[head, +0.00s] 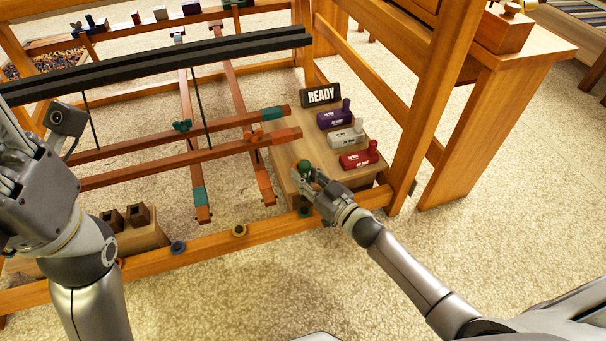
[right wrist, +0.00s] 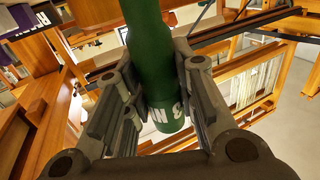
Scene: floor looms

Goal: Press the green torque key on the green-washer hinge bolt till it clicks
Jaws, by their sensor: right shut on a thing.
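The green torque key (right wrist: 150,60) stands between the fingers of my right gripper (right wrist: 150,112), which is shut on it. White lettering shows low on the key. In the head view only its rounded green end (head: 304,165) shows above my right gripper (head: 312,179); the rest is hidden. The gripper is over the front of the wooden key stand, above and behind the front rail. A dark greenish washer bolt (head: 304,212) sits on that rail, apart from the key. My left gripper (head: 14,165) is at the left edge, its fingers partly cut off.
Purple (head: 335,116), white (head: 346,135) and red (head: 360,158) keys lie on the stand (head: 287,158) beside a READY sign (head: 320,95). Blue (head: 178,247) and yellow (head: 239,230) washers sit along the front rail (head: 210,243). A loom post (head: 432,100) rises at the right.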

